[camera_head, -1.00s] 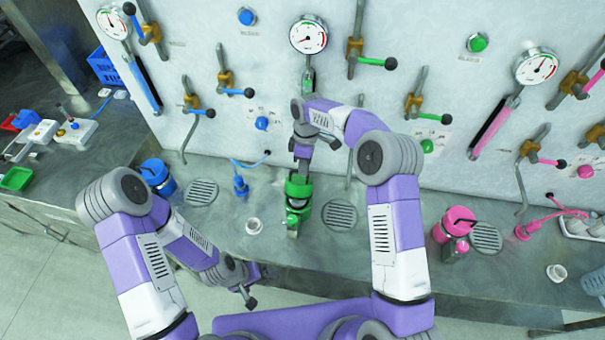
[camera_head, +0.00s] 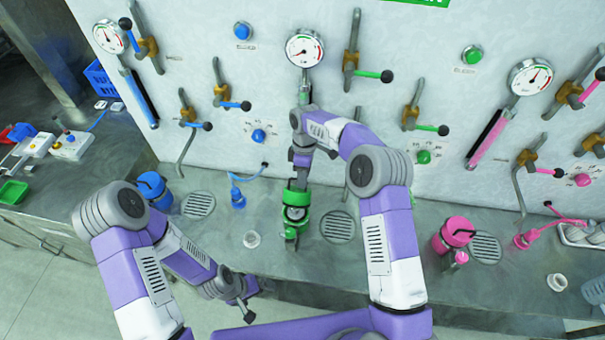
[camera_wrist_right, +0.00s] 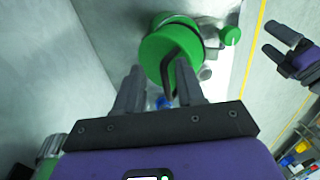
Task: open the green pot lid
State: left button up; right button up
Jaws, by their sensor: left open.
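The green pot (camera_head: 294,227) stands on the bench in front of the panel. Its green lid (camera_wrist_right: 165,57) has a dark bent handle (camera_wrist_right: 168,75), seen in the right wrist view. A pale grey round area shows between green parts of the pot in the head view; I cannot tell clearly how far the lid is tilted. My right gripper (camera_wrist_right: 158,88) is over the lid, its fingers apart, with the handle's end between them, close to the right finger. Contact is unclear. My left gripper (camera_head: 247,301) is open and empty at the bench's front edge; it also shows in the right wrist view (camera_wrist_right: 283,42).
A blue pot (camera_head: 153,188) stands left and a pink pot (camera_head: 452,236) right. Valve levers and gauges (camera_head: 305,48) line the panel behind.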

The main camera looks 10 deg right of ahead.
jog(key=shift+r, duration=0.1)
jog(key=shift+a+r, duration=0.1)
jog(key=shift+r, duration=0.05)
notch_tip(320, 180, up, 10)
jog(key=shift+b, duration=0.35)
